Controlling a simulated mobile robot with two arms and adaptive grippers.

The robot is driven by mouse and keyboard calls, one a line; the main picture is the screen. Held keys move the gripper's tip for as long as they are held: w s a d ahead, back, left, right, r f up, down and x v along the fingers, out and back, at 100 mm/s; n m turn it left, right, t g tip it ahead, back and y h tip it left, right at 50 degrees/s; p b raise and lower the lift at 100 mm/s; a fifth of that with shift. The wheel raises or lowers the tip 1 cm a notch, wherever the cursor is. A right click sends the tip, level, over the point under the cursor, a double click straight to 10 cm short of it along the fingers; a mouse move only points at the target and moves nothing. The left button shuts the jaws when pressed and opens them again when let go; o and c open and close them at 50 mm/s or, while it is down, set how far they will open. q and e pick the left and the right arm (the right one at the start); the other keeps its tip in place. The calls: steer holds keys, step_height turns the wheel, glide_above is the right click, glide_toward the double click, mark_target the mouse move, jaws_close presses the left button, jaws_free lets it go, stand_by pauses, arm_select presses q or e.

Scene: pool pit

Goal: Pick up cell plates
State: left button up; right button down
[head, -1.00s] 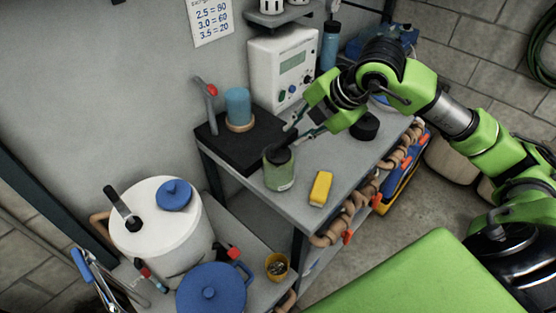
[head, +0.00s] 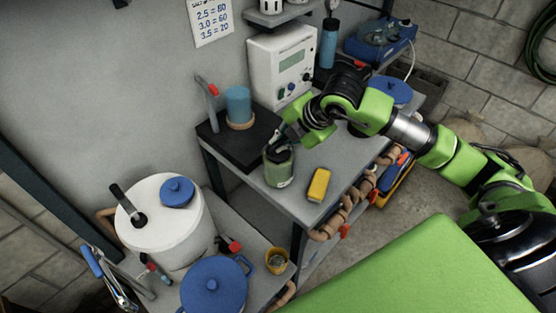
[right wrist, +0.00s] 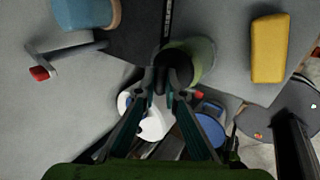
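I cannot make out which things are the cell plates. A green cup with a dark inside (head: 279,170) stands upright on the grey bench (head: 290,205). It also shows in the right wrist view (right wrist: 204,58). My right gripper (head: 282,143) is at the cup's mouth, its fingers pointing down. In the right wrist view my right gripper (right wrist: 167,76) has its two fingertips close together, with a narrow dark gap between them, overlapping the cup's near rim. I cannot tell whether they grip anything. My left gripper is not in view.
A yellow block (head: 319,184) lies right of the cup. A blue cylinder (head: 238,103) stands on a black slab behind it. A white meter box (head: 282,68) stands at the back. A white pot (head: 165,230) and blue-lidded pot (head: 215,287) are on the lower surface.

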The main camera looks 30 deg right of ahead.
steer(key=shift+w+r, duration=0.1)
steer(key=shift+r, duration=0.1)
steer(key=shift+r, duration=0.3)
arm_select(q)
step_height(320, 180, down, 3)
steer(key=b, duration=0.3)
arm_select(e)
step_height(320, 180, up, 17)
steer(key=shift+r, duration=0.1)
stand_by(0.4)
